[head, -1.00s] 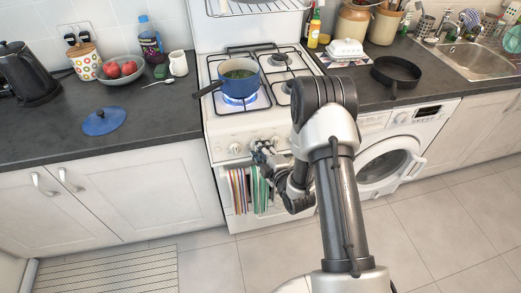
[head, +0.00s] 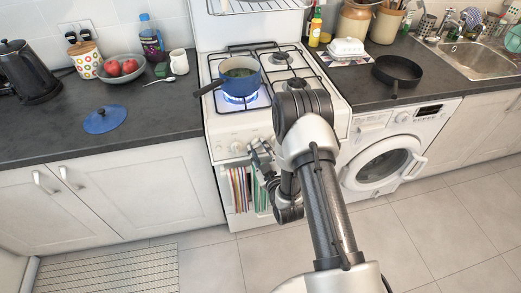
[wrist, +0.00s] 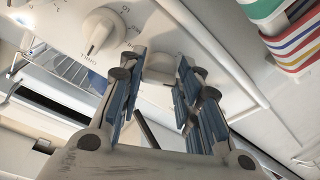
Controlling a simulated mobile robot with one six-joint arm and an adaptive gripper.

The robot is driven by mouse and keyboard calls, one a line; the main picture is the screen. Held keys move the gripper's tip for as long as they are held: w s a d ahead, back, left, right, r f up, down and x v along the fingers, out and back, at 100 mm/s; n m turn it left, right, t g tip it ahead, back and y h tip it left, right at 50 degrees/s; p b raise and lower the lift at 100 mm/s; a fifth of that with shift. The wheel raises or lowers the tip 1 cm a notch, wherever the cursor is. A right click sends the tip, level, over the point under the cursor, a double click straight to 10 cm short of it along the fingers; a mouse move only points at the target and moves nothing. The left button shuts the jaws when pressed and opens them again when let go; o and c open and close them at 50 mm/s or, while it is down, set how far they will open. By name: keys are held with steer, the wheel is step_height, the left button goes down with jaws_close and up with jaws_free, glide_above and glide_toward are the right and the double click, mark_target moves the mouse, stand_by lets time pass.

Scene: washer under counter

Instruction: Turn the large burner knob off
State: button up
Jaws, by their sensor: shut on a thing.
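My gripper (head: 261,156) is at the front panel of the white stove (head: 225,128). In the wrist view my gripper (wrist: 161,78) has its blue-padded fingers on either side of a white knob (wrist: 160,64) and is shut on it. The fingers hide part of this knob and its markings, so I cannot read which burner it serves. Another white knob (wrist: 101,32), with printed marks around it, is to its left, apart from the fingers. A blue flame (head: 240,98) burns under the blue pot (head: 238,73) on the front left burner.
Striped towels (head: 240,188) hang on the stove front, just below my gripper. The pot's dark handle (head: 208,88) sticks out to the left. A washing machine (head: 385,160) stands right of the stove.

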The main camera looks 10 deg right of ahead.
steer(key=m, duration=0.2)
steer(key=m+h, duration=0.1)
steer(key=m, duration=0.2)
steer(key=m+h, duration=0.1)
steer(key=m, duration=0.2)
steer(key=shift+a, duration=0.35)
steer(key=m+h, duration=0.1)
steer(key=m, duration=0.3)
steer(key=m+h, duration=0.1)
steer(key=m, duration=0.3)
steer(key=shift+a+r+g, duration=0.1)
steer(key=shift+a+g, duration=0.1)
steer(key=shift+g, duration=0.1)
steer(key=m, duration=0.5)
steer(key=shift+w+a+r+m+g+h, duration=0.1)
steer(key=shift+r+m+g+h, duration=0.05)
steer(key=shift+m+g+h, duration=0.25)
steer(key=shift+r+m+g, duration=0.15)
steer(key=shift+m+g, duration=0.45)
steer(key=shift+m, duration=1.6)
steer(key=o, duration=1)
steer(key=shift+o, duration=0.2)
